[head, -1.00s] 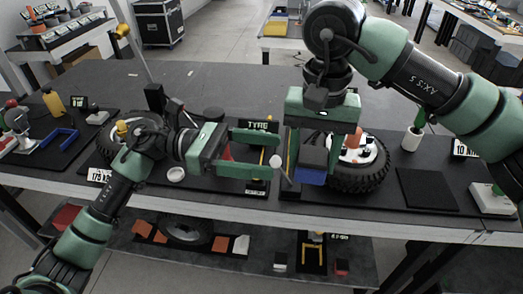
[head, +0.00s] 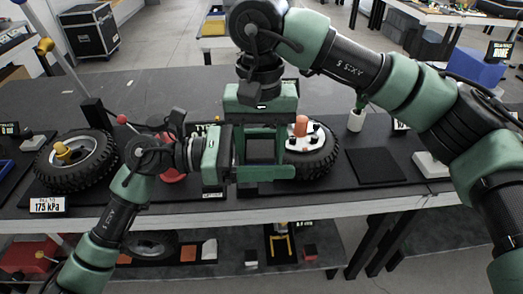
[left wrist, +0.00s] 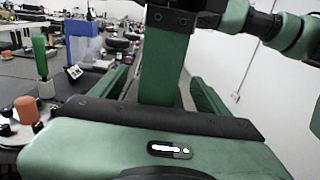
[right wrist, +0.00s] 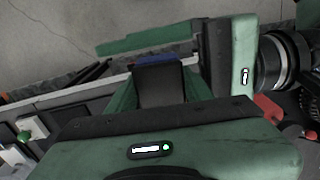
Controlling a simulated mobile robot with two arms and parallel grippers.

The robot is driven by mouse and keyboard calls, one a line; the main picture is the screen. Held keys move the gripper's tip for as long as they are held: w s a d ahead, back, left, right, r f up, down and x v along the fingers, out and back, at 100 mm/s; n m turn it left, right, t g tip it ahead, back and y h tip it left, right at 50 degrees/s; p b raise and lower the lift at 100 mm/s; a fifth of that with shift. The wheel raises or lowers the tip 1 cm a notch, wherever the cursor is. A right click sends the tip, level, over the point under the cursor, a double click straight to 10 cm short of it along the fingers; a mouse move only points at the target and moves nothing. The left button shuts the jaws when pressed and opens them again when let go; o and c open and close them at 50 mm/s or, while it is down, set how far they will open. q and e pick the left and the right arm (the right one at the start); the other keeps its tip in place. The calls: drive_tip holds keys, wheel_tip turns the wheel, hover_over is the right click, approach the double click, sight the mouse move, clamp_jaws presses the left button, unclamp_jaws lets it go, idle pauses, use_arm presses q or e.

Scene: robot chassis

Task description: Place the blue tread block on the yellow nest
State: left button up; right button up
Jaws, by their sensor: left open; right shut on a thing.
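My right gripper (head: 262,140) is shut on the tread block, which hangs over the bench's front part. The block shows a dark face in the head view (head: 261,150); the right wrist view shows its dark face (right wrist: 161,85) and blue end (right wrist: 158,60). My left gripper (head: 268,157) is open, its fingers reaching from the left around the block and right fingers. In the left wrist view a green right finger stands between the left fingers (left wrist: 160,85); I cannot tell whether they touch. A yellow U-shaped frame (head: 282,248), perhaps the nest, is on the lower shelf.
A tyre with a white hub and orange knob (head: 310,155) stands close behind the grippers. Another tyre (head: 75,160) is at the left. A dark square mat (head: 375,166) lies clear at the right, beside a white cup (head: 356,121).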

use_arm(q)
drive_tip(key=c, duration=1.5)
use_arm(e)
drive_tip(key=shift+w, duration=0.1)
use_arm(q)
drive_tip(key=shift+s, duration=0.1)
drive_tip(key=shift+c, duration=0.2)
use_arm(e)
drive_tip(key=o, duration=1.4)
drive_tip(key=shift+c, duration=0.2)
drive_tip(key=shift+o, duration=1)
drive_tip(key=shift+a, duration=0.1)
